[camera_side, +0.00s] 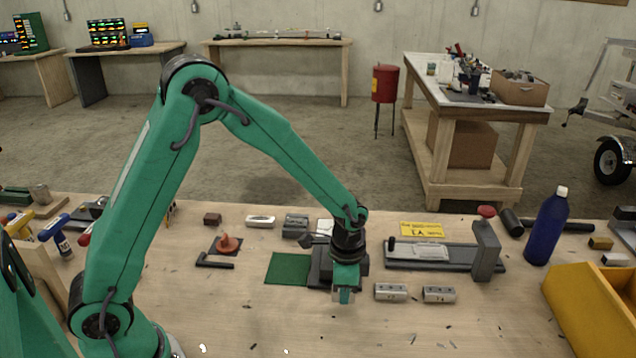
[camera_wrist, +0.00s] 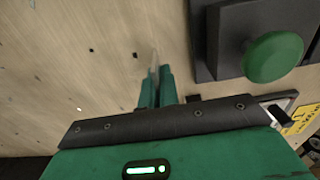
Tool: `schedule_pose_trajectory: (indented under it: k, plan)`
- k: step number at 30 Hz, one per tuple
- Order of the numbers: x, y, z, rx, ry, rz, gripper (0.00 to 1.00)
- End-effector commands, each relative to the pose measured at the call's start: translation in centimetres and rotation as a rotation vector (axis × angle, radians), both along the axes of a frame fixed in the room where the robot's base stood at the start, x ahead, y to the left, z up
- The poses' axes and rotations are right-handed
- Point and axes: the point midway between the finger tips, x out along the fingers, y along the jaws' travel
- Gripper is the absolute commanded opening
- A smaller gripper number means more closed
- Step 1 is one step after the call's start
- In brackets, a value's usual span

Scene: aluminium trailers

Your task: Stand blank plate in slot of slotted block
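My gripper (camera_side: 345,296) is low over the bench, in front of a dark block. In the wrist view its two green fingers (camera_wrist: 157,92) are close together around a thin, pale grey plate (camera_wrist: 154,62), seen nearly edge-on and upright, jutting past the fingertips. I take this to be the blank plate; its lower edge is unclear. A grey block (camera_side: 296,226) stands farther back. I cannot tell for sure which block is the slotted one.
A dark block with a green knob (camera_wrist: 272,57) is close to my gripper in the wrist view. A green mat (camera_side: 287,269) lies left of my gripper. A long grey fixture (camera_side: 455,266), blue bottle (camera_side: 548,226) and yellow bin (camera_side: 590,305) stand right. The front bench is mostly clear.

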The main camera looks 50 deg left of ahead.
Motion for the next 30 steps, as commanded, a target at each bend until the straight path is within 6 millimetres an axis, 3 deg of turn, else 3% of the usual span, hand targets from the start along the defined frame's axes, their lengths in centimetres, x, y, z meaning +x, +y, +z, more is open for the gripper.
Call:
schedule_pose_trajectory:
  k: [6,21,30]
  plan:
    - [0.1,0.0,3.0,-0.001,-0.006,0.0,0.0]
    - [-6.0,-6.4,8.0,-0.001,-0.003,-0.005,0.0]
    - [-7.8,-8.3,9.5,-0.001,-0.001,-0.001,0.0]
